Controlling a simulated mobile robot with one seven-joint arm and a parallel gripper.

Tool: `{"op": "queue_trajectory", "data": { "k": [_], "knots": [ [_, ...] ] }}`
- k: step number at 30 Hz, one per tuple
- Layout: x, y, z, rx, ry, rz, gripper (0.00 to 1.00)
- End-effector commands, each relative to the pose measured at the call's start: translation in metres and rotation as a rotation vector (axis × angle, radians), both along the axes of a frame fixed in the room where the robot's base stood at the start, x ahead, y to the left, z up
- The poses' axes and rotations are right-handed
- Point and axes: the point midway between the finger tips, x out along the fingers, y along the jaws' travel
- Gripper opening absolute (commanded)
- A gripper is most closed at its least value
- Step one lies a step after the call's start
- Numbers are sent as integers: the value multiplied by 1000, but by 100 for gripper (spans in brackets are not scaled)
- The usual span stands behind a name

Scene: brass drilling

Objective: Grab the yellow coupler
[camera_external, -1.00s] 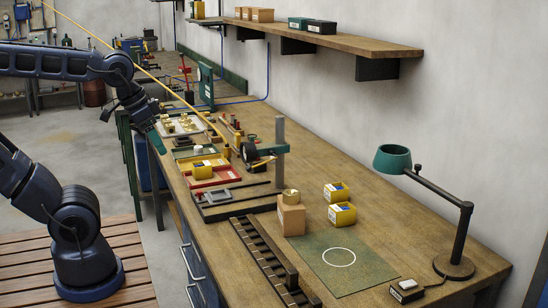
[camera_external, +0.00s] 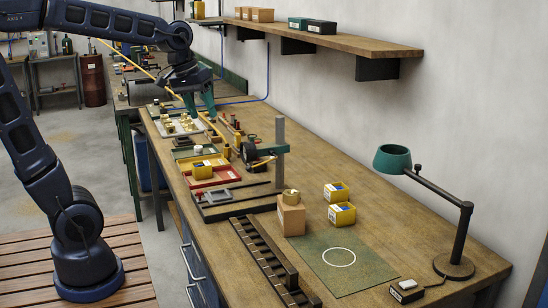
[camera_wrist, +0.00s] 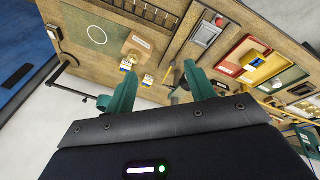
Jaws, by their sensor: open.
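I cannot tell for sure which thing is the yellow coupler. A brass-yellow ring-like part (camera_external: 291,196) stands on a cardboard box (camera_external: 291,219) in the external view. Several small brass-yellow parts (camera_external: 171,127) sit on a pale tray (camera_external: 196,127) toward the far end of the bench. My gripper (camera_external: 200,104) has green fingers, which are apart with nothing between them. It hangs above the far part of the bench, near the back right of the pale tray. The wrist view shows the open fingers (camera_wrist: 157,80) with the bench behind them.
A yellow bin (camera_external: 203,172) and a red tray (camera_external: 222,177) stand nearer along the bench. A wall shelf (camera_external: 340,42) overhangs. The green mat (camera_external: 365,262) is clear.

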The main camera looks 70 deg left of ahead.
Motion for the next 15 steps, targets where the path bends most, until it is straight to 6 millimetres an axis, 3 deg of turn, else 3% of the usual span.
{"op": "queue_trajectory", "data": {
  "k": [3, 8, 15],
  "knots": [
    [31, 26, 1, -51, 25, 123, 55],
    [70, 64, -1, -121, 56, 291, 55],
    [121, 132, -14, -221, 97, 544, 55]
  ]
}}
